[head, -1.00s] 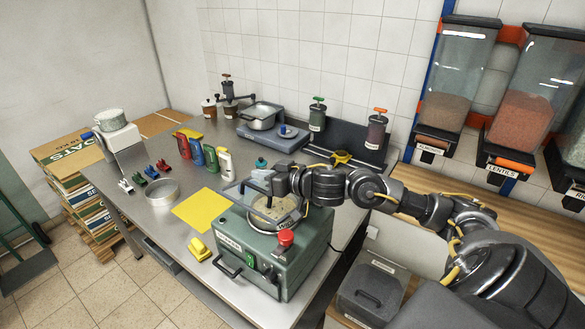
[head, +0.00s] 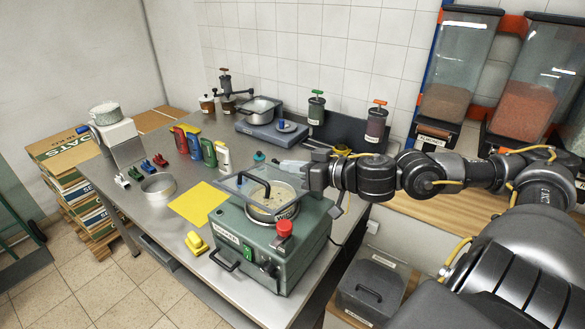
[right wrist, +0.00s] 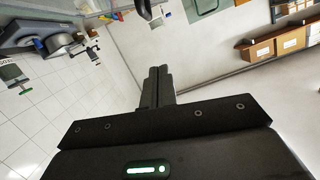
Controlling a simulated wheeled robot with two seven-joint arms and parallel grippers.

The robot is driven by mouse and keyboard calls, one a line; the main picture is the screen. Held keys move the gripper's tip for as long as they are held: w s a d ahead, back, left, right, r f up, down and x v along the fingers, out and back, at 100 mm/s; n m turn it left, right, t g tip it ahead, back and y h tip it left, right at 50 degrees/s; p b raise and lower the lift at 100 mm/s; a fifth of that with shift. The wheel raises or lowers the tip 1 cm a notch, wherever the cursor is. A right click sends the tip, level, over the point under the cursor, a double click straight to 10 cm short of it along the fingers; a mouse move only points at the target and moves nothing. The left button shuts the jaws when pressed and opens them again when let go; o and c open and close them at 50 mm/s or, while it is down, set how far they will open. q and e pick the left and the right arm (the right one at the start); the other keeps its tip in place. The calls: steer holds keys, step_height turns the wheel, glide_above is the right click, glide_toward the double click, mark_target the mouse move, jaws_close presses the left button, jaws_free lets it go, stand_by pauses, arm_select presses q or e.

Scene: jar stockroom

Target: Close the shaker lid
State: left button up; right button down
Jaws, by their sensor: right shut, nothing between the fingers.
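The shaker is a green machine (head: 262,243) at the front right of the steel table. A round sieve (head: 285,210) sits in its top. Its clear lid with a black handle (head: 266,187) stands partly raised and tilted over the sieve. My right gripper (head: 289,165) is shut and empty, level with the lid's back right side, close to it. I cannot tell whether it touches the lid. In the right wrist view its fingers (right wrist: 157,86) are together with nothing between them. My left gripper is out of view.
A red knob (head: 284,229) stands on the shaker's front right. A yellow mat (head: 201,203), a yellow clip-like object (head: 195,243) and a metal ring (head: 158,186) lie to its left. Coloured bottles (head: 208,152) stand behind. A blue hot plate (head: 272,135) is at the back.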

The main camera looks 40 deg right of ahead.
steer(key=w+d+f+m+t+y+b, duration=0.1)
steer(key=w+d+m+b, duration=0.2)
steer(key=d+m, duration=0.35)
steer(key=shift+g+y, duration=0.6)
steer(key=shift+y, duration=0.1)
steer(key=p+x, duration=0.1)
steer(key=x, duration=0.2)
steer(key=f+p+x, duration=0.1)
steer(key=x, duration=0.2)
steer(key=p+x, duration=0.1)
steer(key=x, duration=0.2)
steer(key=shift+a+f, duration=0.25)
steer(key=shift+a, duration=0.25)
steer(key=shift+s+a+f+p, duration=0.15)
steer(key=shift+s+a+f, duration=0.1)
steer(key=shift+a+f, duration=0.35)
steer(key=shift+s+a+f+p, duration=0.15)
steer(key=shift+s+a+f, duration=0.05)
steer(key=shift+a+f, duration=0.35)
steer(key=shift+s+a+f, duration=0.15)
steer(key=shift+a+f, duration=0.05)
steer(key=shift+f, duration=0.15)
